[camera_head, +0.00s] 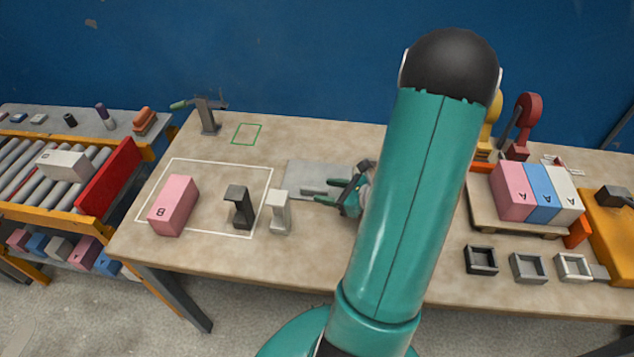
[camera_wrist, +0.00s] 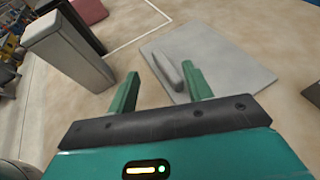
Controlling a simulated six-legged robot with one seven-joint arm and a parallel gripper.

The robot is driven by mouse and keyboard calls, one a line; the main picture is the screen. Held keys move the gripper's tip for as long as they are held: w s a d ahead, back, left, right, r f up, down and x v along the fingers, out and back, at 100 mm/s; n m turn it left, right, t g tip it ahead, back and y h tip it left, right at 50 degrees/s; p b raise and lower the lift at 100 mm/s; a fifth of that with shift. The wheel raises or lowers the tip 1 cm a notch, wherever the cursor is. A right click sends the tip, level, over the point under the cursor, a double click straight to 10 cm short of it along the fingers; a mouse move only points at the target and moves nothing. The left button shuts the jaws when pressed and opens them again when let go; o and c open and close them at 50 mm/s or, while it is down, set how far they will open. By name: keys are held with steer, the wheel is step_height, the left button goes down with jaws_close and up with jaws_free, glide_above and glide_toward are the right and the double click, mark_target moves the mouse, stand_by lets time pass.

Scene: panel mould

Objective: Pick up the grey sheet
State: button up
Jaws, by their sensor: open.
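The grey sheet (camera_wrist: 225,65) lies flat on the table in the wrist view, with a raised grey bar-like handle (camera_wrist: 168,72) on it. In the head view the sheet (camera_head: 310,174) lies mid-table, its right part hidden behind my arm. My gripper (camera_wrist: 158,92) is open, with its green fingers apart and nothing between them. In the wrist view the right finger overlaps the sheet's near edge and the left finger is over bare table. In the head view my gripper (camera_head: 342,197) is beside the sheet's front right part, partly hidden by my arm.
A light grey upright block (camera_head: 280,212) and a black one (camera_head: 240,207) stand left of the sheet. A pallet (camera_head: 520,222) of blocks and several small square frames are at right. Table behind the sheet is clear.

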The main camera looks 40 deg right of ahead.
mark_target(308, 187)
steer(key=x, duration=0.5)
steer(key=shift+w+f, duration=0.1)
steer(key=shift+w, duration=0.05)
steer(key=shift+c, duration=0.2)
jaws_close()
